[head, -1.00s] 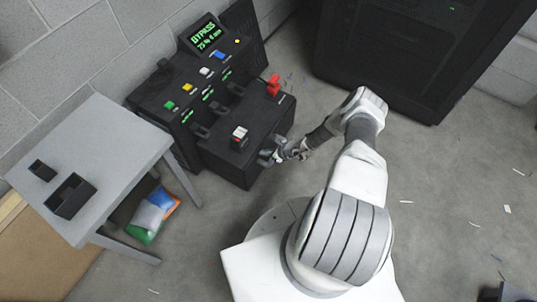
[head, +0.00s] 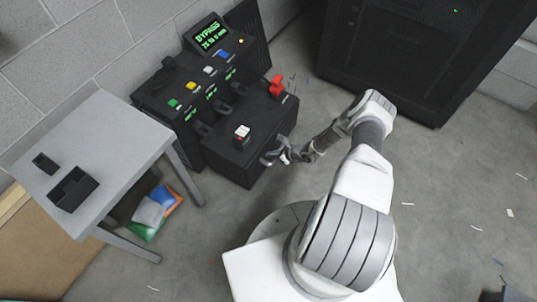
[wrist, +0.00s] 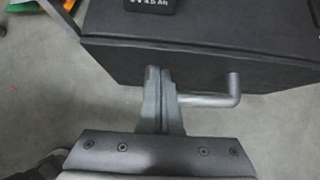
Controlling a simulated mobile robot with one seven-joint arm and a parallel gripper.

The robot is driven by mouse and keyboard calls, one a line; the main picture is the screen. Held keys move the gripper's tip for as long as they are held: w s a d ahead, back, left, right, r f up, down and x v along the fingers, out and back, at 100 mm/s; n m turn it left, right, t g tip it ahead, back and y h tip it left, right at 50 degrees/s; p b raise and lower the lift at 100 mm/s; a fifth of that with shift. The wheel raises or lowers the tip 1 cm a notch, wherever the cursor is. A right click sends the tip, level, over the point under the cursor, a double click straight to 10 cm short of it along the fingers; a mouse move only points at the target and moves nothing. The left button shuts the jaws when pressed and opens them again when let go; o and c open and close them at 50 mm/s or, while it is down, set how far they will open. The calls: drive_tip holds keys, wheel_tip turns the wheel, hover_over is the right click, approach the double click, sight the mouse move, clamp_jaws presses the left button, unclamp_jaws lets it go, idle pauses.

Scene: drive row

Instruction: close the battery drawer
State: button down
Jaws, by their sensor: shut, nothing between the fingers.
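The battery drawer (head: 232,164) is a dark box standing open, out from the front of the black console (head: 165,95). My gripper (head: 274,158) is at the drawer front. In the wrist view, my gripper (wrist: 160,73) is shut and empty, its fingers overlapping the handle and hiding part of it. I cannot tell whether the fingertips touch the drawer front.
A red block (head: 276,87) stands at the console's right end. A grey table (head: 115,135) with two small dark boxes stands to the left, coloured packs (head: 155,208) under it. A black cabinet (head: 410,55) stands behind. The floor on the right is mostly clear.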

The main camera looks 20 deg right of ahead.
drive_tip(key=f+p+v, duration=0.1)
drive_tip(key=p+v, duration=0.3)
drive_tip(key=v, duration=0.7)
drive_tip(key=shift+s+d+p, duration=0.3)
drive_tip(key=shift+d, duration=0.05)
